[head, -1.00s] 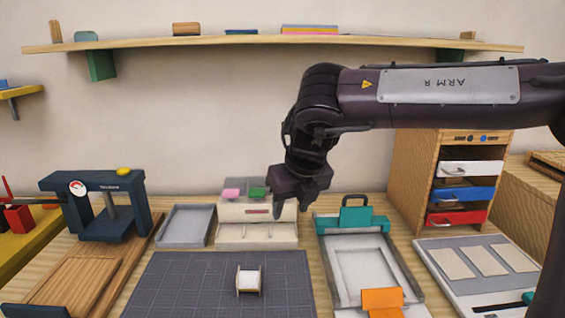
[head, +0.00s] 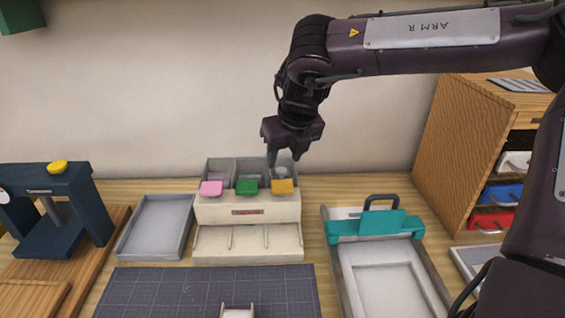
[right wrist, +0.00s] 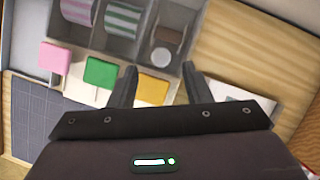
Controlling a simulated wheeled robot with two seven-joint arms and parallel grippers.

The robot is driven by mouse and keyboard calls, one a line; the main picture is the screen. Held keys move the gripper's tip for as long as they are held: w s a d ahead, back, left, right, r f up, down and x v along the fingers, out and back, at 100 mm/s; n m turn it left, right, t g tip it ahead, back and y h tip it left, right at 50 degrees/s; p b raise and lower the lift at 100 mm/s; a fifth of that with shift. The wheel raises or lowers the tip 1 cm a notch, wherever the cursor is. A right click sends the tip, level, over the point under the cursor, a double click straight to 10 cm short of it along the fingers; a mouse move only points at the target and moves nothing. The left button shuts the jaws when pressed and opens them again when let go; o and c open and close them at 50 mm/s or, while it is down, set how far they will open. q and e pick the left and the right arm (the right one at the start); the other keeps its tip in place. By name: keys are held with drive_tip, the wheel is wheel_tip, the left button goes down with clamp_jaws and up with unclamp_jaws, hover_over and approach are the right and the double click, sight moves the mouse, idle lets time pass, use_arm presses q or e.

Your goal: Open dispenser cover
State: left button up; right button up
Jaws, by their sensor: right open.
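The dispenser (head: 247,208) is a cream box at the back of the table with three compartments side by side. A pink tab (head: 211,188), a green tab (head: 246,187) and a yellow tab (head: 283,187) stand along their front edge. The compartments look open from above; the right one holds a small pale round piece (right wrist: 161,57). My right gripper (head: 284,158) is open and empty, pointing down over the right compartment, behind the yellow tab. In the right wrist view its fingers straddle the yellow tab (right wrist: 153,88); contact cannot be told. My left gripper is out of view.
A grey tray (head: 157,226) stands left of the dispenser and a dark press (head: 55,205) further left. A teal-clamped frame (head: 376,227) stands to the right. A dark grid mat (head: 180,295) lies in front. A wooden drawer cabinet (head: 458,150) is at far right.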

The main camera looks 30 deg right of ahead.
sight(281, 169)
drive_tip(key=x, duration=0.3)
drive_tip(key=shift+w+d+f, duration=0.1)
drive_tip(key=shift+w+f, duration=0.05)
drive_tip(key=shift+f, duration=0.15)
clamp_jaws()
